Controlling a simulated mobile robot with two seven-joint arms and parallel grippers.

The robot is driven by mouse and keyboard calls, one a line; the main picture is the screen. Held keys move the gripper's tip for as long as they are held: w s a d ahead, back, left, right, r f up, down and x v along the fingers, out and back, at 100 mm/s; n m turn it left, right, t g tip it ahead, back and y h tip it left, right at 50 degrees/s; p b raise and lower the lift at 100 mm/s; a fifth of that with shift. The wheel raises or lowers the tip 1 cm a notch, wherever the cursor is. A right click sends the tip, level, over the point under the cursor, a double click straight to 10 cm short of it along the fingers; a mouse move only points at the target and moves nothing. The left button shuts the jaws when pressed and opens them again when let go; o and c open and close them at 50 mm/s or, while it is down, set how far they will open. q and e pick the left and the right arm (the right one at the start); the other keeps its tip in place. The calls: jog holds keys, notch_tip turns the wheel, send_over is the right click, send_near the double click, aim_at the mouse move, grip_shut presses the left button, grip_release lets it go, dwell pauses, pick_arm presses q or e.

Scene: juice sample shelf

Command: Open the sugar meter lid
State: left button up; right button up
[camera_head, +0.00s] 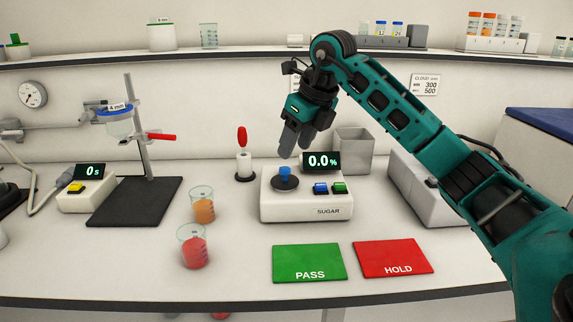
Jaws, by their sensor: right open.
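The sugar meter (308,211) is a white box in the middle of the bench, with a display reading 0.0% and a blue and a green button. Its lid (285,184) is a dark round disc with a blue knob (285,172) on top, and it lies closed on the meter's left part. My right gripper (294,149) is open and empty, pointing down just above and slightly right of the blue knob, apart from it. My left gripper is not in view.
A beaker of orange juice (203,210) and a beaker of red juice (194,253) stand left of the meter. A red-handled tool (242,140) stands behind left. A green PASS mat (309,260) and red HOLD mat (392,256) lie in front. A grey bin (356,150) stands behind.

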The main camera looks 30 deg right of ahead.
aim_at(285, 168)
jog(key=x, duration=0.6)
jog(key=shift+w, duration=0.1)
grip_shut()
dwell(0.3)
